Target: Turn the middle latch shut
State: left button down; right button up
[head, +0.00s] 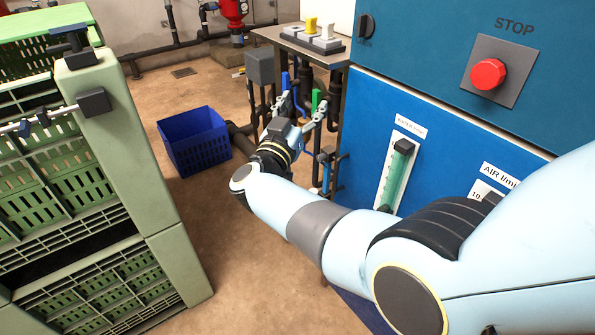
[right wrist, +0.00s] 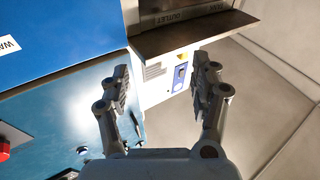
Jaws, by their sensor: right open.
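Small lever handles stand on the dark pipes beside the blue cabinet in the head view: a blue lever (head: 285,80), a second blue lever (head: 298,100) and a green lever (head: 316,98). I cannot tell for sure which part is the middle latch, or how it is turned. My right gripper (head: 302,108) is open at these levers, its fingers spread. Contact cannot be made out. In the right wrist view my right gripper (right wrist: 163,80) is open with nothing between its fingertips, and no lever is recognisable there. My left gripper is not in view.
The blue cabinet (head: 360,130) with a red stop button (head: 488,74) stands close at right. A green crate rack (head: 135,150) fills the left. A blue basket (head: 193,140) stands on the otherwise mostly clear floor between.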

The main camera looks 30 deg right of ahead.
notch_tip(320, 180, down, 13)
jog(key=s+a+n+t+y+b, duration=0.2)
jog(key=n+t+y, duration=0.1)
jog(key=n+y, duration=0.2)
jog(key=shift+a+y, duration=0.25)
jog(key=shift+y, duration=0.25)
jog(key=shift+s, duration=0.1)
jog(key=s+f+n+g+y+b, duration=0.2)
jog(key=s+f+n+y+b, duration=0.15)
jog(key=s+f, duration=1)
jog(key=s+f+n+g+y+b, duration=0.25)
jog(key=s+f+b, duration=0.25)
jog(key=s+f, duration=0.85)
jog(key=s+f+g+y+b, duration=0.1)
jog(key=s+f+g, duration=0.4)
jog(key=s+f, duration=0.4)
jog(key=s+d+f+g+y+b, duration=0.1)
jog(key=s+f+g, duration=0.3)
jog(key=s+f, duration=0.6)
jog(key=s+y, duration=0.1)
jog(key=s, duration=0.6)
jog(key=shift+s+f+g+b, duration=0.15)
jog(key=shift+s+g+b, duration=0.05)
jog(key=shift+g+b, duration=0.2)
jog(key=shift+s+d+m, duration=0.1)
jog(key=shift+m, duration=0.2)
jog(key=shift+c, duration=0.3)
